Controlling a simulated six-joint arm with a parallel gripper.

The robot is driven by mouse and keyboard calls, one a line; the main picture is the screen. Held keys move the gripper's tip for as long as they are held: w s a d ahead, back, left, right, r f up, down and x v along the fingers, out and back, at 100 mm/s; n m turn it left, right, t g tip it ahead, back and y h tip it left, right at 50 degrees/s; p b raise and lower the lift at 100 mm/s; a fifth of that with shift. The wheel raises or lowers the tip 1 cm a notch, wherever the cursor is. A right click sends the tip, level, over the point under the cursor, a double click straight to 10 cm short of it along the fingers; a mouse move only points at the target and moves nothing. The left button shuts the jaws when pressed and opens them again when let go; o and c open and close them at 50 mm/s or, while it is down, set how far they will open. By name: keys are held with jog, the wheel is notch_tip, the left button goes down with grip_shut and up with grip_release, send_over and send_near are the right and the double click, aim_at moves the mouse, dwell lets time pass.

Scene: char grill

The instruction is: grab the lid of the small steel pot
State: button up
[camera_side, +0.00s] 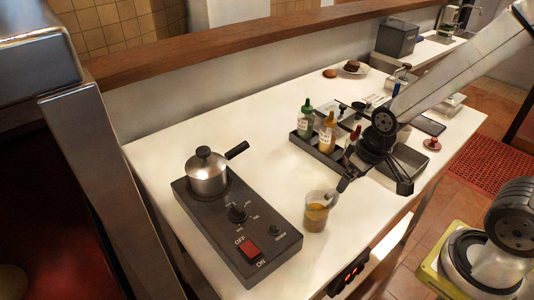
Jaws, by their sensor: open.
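The small steel pot (209,183) stands upright on the dark burner unit at the left of the white counter. Its lid (207,163) is on top, with a black knob (204,152). The pot's black handle (238,149) points to the back right. My gripper (374,187) is well to the right of the pot, above the counter near its front edge. Its two fingers are spread apart and nothing shows between them. No part of it touches the pot or lid.
The burner unit (261,221) has a knob and a red switch (250,249). A cup (317,211) with yellowish contents stands between it and my gripper. Green (306,118) and yellow (327,133) bottles stand in a dark tray behind. Counter left of the bottles is clear.

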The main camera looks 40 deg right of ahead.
notch_tip(320, 180, up, 10)
jog(key=n+g, duration=0.3)
jog(key=n, duration=1.1)
send_over(204, 149)
jog(key=d, duration=0.1)
jog(key=shift+s, duration=0.2)
jog(key=shift+w+a+r, duration=0.15)
jog(key=shift+a, duration=0.3)
jog(key=shift+f, duration=3.9)
